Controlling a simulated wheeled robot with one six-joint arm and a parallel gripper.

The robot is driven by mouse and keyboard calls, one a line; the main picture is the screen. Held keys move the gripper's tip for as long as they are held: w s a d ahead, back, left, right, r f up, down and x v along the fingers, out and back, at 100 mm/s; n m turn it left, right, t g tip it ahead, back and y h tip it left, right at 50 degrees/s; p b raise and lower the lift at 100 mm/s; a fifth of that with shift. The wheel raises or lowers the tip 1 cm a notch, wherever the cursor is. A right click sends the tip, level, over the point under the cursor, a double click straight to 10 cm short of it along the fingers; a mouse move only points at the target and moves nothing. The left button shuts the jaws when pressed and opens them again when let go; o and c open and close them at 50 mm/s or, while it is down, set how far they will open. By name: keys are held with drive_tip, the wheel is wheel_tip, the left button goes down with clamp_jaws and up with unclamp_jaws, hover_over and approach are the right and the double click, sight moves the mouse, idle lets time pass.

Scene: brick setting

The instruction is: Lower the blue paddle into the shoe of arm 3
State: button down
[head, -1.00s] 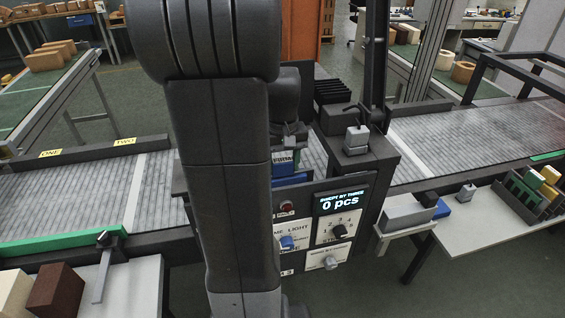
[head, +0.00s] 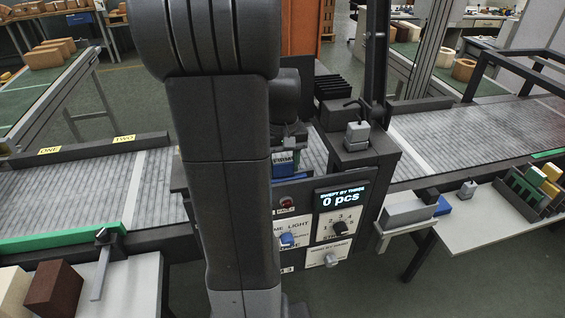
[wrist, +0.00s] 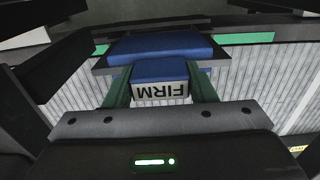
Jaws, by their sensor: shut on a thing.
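The blue paddle (wrist: 160,48) is in my gripper (wrist: 160,88), whose green fingers are shut on its blue block marked FIRM. The wide blue part shows beyond the fingers in the wrist view. In the head view the paddle (head: 285,170) shows only in part, just right of my arm, above the belt behind the control panel. My gripper (head: 290,140) is mostly hidden there. Dark edges lie around the wide blue part in the wrist view, but I cannot tell whether it sits inside the shoe of arm 3.
The control panel (head: 343,200) reads "SWEPT BY THREE 0 pcs". A grey block (head: 357,133) stands on the dark housing right of the paddle. The right belt (head: 470,130) is clear. A side table (head: 490,220) holds a rack and blocks.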

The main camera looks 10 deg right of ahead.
drive_tip(key=shift+f+b, duration=2.3)
drive_tip(key=shift+f, duration=1)
drive_tip(key=c, duration=0.5)
unclamp_jaws()
wheel_tip(320, 180, up, 14)
drive_tip(key=shift+f, duration=0.1)
wheel_tip(320, 180, down, 14)
drive_tip(key=shift+r, duration=0.4)
